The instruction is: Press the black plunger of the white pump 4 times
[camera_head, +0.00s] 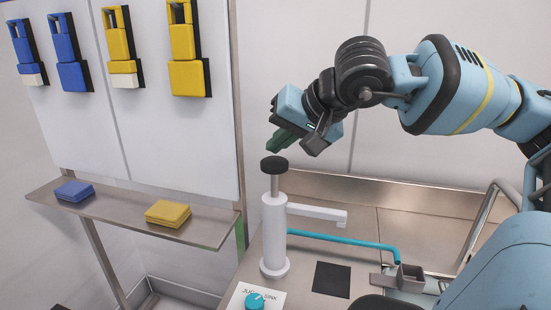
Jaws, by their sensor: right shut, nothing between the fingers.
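The white pump (273,232) stands upright on the metal bench, with its spout pointing right. Its black plunger (274,165) is raised on a bare metal rod above the white body. My right gripper (277,143) is shut and empty, with its green fingertips just above the plunger and slightly to its right in the picture. A small gap seems to show between the fingertips and the plunger top. My left gripper is not in view.
A teal tube (345,241) runs from behind the pump to a small metal box (405,277). A black square (331,280) and a teal knob (255,300) lie in front. A shelf (120,213) at left holds blue (74,191) and yellow (168,213) blocks.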

